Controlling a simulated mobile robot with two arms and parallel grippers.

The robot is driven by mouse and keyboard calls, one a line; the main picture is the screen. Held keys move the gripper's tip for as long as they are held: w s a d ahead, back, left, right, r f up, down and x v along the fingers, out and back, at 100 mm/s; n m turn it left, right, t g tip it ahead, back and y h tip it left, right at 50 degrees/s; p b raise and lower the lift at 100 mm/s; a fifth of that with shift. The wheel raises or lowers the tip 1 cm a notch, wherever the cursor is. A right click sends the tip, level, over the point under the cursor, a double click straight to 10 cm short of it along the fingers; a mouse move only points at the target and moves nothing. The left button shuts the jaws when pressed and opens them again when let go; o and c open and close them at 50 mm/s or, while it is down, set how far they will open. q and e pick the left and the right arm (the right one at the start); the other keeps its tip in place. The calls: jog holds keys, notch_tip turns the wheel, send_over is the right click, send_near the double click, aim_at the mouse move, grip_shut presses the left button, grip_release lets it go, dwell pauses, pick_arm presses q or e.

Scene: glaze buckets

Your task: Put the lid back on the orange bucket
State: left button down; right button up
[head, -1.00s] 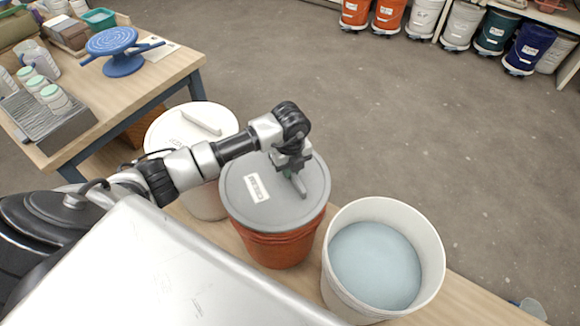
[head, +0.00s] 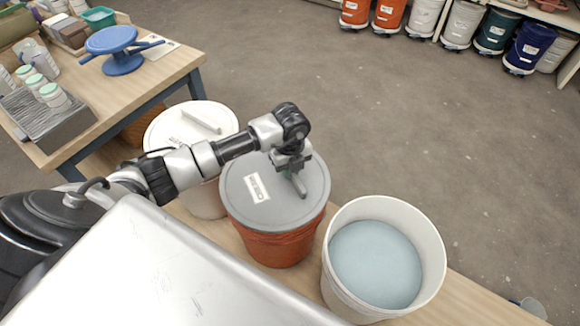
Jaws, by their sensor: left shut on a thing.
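The orange bucket (head: 275,247) stands on the wooden bench between two white buckets. Its grey lid (head: 248,205), with a white label, lies over the bucket's top and looks level. I cannot tell whether it is fully seated on the rim. My left gripper (head: 297,180) reaches over the lid from the left and is shut on the lid's handle, near the far right of the lid. The gripper and arm hide part of the handle and the lid's far edge. My right gripper is not in view.
An open white bucket (head: 432,245) with pale blue glaze (head: 375,262) stands close on the right. A lidded white bucket (head: 165,130) stands close behind on the left. A table (head: 150,85) with a blue turntable (head: 110,40) is at upper left.

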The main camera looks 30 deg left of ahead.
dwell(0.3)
pick_arm(q)
jog(key=c, duration=0.6)
grip_release()
jog(key=shift+r, duration=0.1)
jog(key=shift+r+p, duration=2.9)
jog(key=shift+r, duration=0.5)
grip_shut()
jog(key=shift+f, duration=0.3)
